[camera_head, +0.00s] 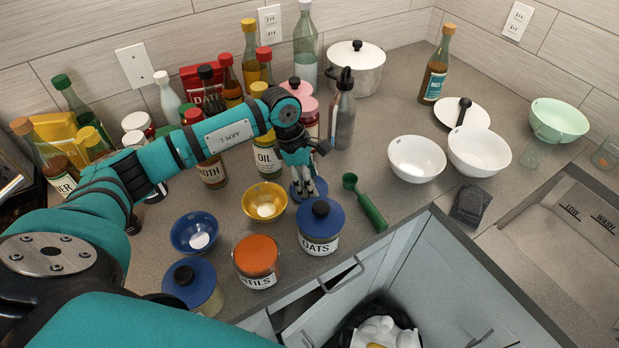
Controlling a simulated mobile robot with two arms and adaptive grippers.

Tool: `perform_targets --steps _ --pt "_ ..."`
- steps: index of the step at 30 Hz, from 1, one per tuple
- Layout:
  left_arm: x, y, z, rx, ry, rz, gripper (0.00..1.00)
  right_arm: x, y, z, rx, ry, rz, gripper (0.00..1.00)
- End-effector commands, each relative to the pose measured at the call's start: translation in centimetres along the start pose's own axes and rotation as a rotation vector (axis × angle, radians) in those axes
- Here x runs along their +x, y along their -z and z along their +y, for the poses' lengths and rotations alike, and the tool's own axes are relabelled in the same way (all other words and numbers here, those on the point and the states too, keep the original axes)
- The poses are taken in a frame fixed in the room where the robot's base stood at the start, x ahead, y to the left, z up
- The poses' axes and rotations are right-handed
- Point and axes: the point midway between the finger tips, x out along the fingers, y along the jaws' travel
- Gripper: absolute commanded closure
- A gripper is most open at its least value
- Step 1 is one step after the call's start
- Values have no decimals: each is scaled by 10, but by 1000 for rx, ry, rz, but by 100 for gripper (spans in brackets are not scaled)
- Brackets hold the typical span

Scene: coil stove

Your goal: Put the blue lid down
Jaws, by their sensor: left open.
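My left gripper (306,188) reaches down over the counter behind the OATS jar, with its fingers open. A small blue round piece (320,186) shows just behind and under the fingers; the fingers partly cover it, so I cannot tell whether it is a lid or whether they touch it. A blue lid with a dark knob (321,214) sits on the OATS jar (319,241), in front of the gripper. Another blue lid with a dark knob (188,281) sits on a jar at the lower left. My right gripper is not in view.
A yellow bowl (264,200), a blue bowl (194,231) and an orange-lidded jar (256,258) stand left of the OATS jar. A green scoop (366,203) lies to its right. Bottles crowd the back. An open drawer (320,303) is in front.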

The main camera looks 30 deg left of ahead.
Motion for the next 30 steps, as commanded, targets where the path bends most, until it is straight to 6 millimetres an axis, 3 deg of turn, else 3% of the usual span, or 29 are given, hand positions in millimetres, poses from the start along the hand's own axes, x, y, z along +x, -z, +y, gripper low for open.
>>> perform_targets --steps 2,5,18,24,30 --pt "-5 -2 0 0 0 -1 48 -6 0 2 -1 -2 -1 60" --pt "-15 -1 2 1 -5 -2 48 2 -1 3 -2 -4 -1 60" --pt "-103 -1 1 0 -5 -1 48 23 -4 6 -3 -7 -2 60" --pt "-121 -1 0 1 -2 0 48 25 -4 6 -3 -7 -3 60" --pt "-123 -1 0 1 0 0 48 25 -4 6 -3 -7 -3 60"
